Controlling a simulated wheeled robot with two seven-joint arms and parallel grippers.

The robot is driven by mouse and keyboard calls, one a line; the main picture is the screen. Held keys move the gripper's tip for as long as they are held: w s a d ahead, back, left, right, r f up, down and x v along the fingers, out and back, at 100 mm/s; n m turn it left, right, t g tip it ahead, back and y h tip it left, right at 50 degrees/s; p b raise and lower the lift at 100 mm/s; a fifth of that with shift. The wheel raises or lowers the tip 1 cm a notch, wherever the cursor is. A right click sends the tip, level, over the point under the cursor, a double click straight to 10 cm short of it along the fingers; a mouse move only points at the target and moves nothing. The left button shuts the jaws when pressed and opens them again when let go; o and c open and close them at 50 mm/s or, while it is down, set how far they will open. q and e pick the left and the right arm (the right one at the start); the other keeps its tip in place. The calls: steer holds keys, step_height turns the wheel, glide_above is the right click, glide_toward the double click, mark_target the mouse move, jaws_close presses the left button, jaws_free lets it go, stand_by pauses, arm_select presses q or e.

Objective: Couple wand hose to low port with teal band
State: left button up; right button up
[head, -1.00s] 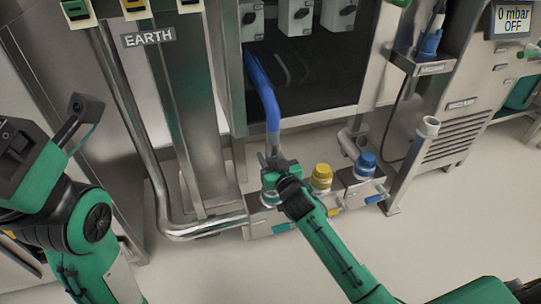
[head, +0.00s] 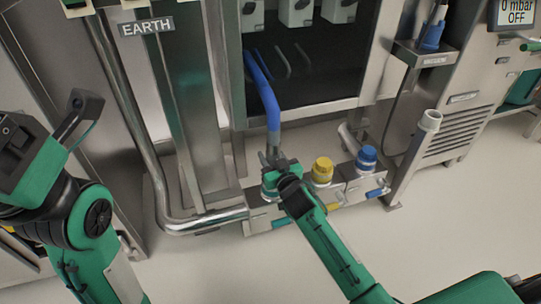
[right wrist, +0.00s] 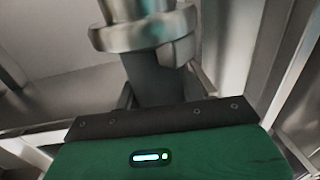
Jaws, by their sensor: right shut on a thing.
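The blue wand hose (head: 265,92) hangs from the dark cabinet opening down to a grey end (head: 273,140). My right gripper (head: 274,160) is at that end, shut on the hose end, above the left port of the low manifold. In the right wrist view, a dark grey cylinder (right wrist: 155,82) with a metal collar (right wrist: 145,35) stands between the jaws. The left port (head: 268,194) shows only a little teal beside my gripper, which hides most of it. Whether hose and port touch cannot be told. My left gripper (head: 84,108) is raised at the left, away from the hose.
The manifold (head: 258,226) carries a yellow-capped port (head: 322,170) and a blue-capped port (head: 367,158) right of my gripper. A steel pipe (head: 150,180) runs down at the left. An open-topped slanted tube (head: 428,124) stands at the right. The floor in front is clear.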

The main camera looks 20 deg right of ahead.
steer(key=shift+s+a+f, duration=0.1)
steer(key=shift+a+f, duration=0.1)
steer(key=shift+f, duration=0.15)
